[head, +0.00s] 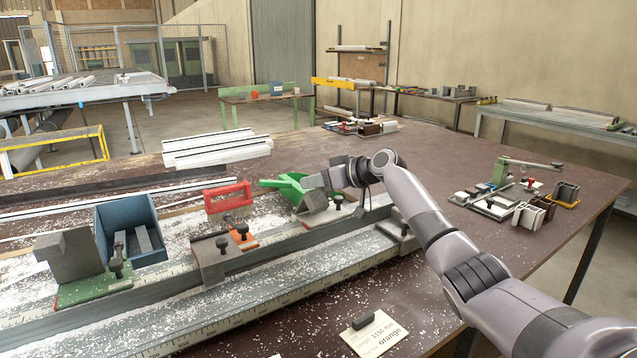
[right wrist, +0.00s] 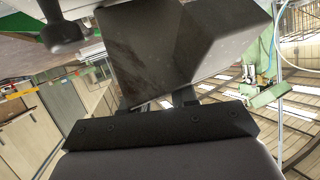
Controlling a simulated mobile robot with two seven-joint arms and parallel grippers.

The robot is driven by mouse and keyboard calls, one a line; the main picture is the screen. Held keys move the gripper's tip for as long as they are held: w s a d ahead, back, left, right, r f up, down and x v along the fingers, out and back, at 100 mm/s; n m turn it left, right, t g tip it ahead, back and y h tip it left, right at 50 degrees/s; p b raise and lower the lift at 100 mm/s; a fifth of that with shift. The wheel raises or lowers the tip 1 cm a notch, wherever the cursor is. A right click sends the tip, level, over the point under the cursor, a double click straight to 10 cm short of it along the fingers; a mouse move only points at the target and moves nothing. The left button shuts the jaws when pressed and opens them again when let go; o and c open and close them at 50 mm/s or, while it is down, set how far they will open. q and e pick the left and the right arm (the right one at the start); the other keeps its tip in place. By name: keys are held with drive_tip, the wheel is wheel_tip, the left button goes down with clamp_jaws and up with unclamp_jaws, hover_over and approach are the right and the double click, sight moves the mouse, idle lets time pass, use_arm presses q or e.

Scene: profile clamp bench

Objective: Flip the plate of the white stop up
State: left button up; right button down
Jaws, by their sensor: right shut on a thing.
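The grey plate (head: 312,201) of a stop on the rail sits tilted at my right gripper (head: 324,182). My left gripper is not in view.
An orange-based stop (head: 213,259) and a green-based stop (head: 70,256) stand along the rail to the left. A blue bin (head: 130,228), red-handled brush (head: 228,199) and green scoop (head: 284,184) lie behind the rail. A card reading orange (head: 376,333) lies in front. White chips litter the bench.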

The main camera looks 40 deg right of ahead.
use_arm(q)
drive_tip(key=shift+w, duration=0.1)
use_arm(e)
drive_tip(key=shift+w+a+r+t, duration=0.1)
drive_tip(key=shift+w+r+t, duration=0.25)
drive_tip(key=shift+r, duration=0.2)
drive_tip(key=c, duration=1)
unclamp_jaws()
drive_tip(key=shift+w+f, duration=0.2)
drive_tip(key=shift+c, duration=0.2)
drive_tip(key=shift+w+f, duration=0.25)
drive_tip(key=shift+s, duration=0.35)
drive_tip(key=shift+s+d+r, duration=0.15)
drive_tip(key=shift+s+d, duration=0.2)
drive_tip(key=shift+s, duration=0.2)
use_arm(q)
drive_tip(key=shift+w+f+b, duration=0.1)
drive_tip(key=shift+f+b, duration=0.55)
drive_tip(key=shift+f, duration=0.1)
use_arm(e)
drive_tip(key=shift+r+v, duration=0.15)
drive_tip(key=shift+v, duration=1.2)
drive_tip(key=shift+r+v, duration=0.1)
drive_tip(key=shift+v, duration=1.25)
drive_tip(key=shift+w+a, duration=0.1)
drive_tip(key=shift+a, duration=0.05)
